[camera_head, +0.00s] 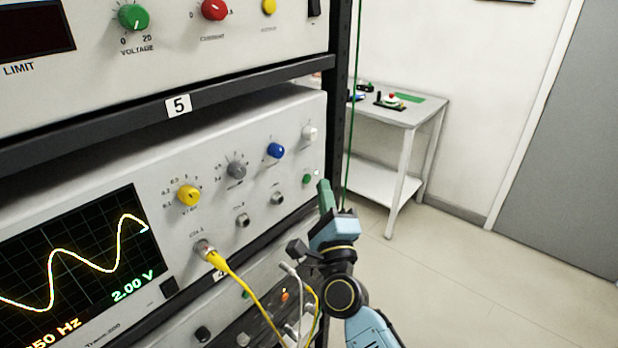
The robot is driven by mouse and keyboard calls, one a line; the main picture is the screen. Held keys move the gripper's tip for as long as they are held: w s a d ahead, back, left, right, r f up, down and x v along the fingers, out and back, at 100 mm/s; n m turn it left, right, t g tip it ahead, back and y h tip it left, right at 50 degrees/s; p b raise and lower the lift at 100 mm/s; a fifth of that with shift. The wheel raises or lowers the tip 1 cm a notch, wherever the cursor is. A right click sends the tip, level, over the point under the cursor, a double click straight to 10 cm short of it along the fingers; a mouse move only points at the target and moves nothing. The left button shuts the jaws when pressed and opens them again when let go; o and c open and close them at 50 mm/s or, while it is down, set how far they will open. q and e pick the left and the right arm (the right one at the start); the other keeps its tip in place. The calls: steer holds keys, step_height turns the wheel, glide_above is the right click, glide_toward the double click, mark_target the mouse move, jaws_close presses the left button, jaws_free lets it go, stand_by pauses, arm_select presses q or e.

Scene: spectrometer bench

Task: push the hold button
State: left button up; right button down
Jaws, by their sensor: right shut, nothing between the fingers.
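No readable hold label shows. A small green button (306,178) sits at the right end of the oscilloscope panel (135,165), beside a small pale light (316,173). I cannot tell if this is the hold button. My right gripper (325,196) is shut and empty, its green fingers pointing up just right of the green button near the panel's edge. I cannot tell whether the fingers touch the panel. My left gripper is out of view.
The panel carries yellow (189,195), grey (236,170), blue (275,150) and white (309,133) knobs. A yellow cable (235,277) hangs from a socket. A black rack post (340,90) stands beside my gripper. A side table (410,112) and open floor lie right.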

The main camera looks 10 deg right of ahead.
steer(key=s+d, duration=0.1)
steer(key=s, duration=0.1)
steer(key=s+d+p, duration=0.1)
steer(key=s+d, duration=0.1)
stand_by(0.4)
